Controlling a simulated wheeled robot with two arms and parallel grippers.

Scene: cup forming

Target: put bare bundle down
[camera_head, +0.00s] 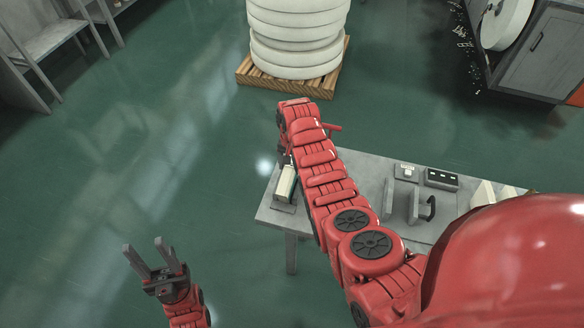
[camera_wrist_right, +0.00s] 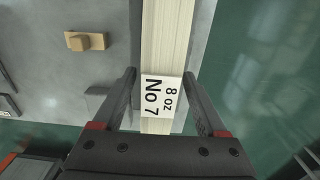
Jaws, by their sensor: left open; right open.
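The bare bundle (camera_wrist_right: 168,35) is a long cream stack with a white label reading "8 oz No 7" in the right wrist view. It appears to lie on the grey table (camera_wrist_right: 115,15) close to the edge. My right gripper (camera_wrist_right: 160,68) is open, with one finger on each side of the bundle; I cannot tell whether either finger touches it. In the head view the bundle (camera_head: 287,182) shows partly at the table's left end, beside my right arm, which hides most of that gripper. My left gripper (camera_head: 149,256) is open and empty, over the floor left of the table.
A small tan block (camera_wrist_right: 87,41) sits on the table. Grey fixtures (camera_head: 421,205) and a dark box (camera_head: 441,179) stand further right on it. A wooden pallet (camera_head: 325,82) with stacked white rolls (camera_head: 297,40) stands behind. The green floor at left is clear.

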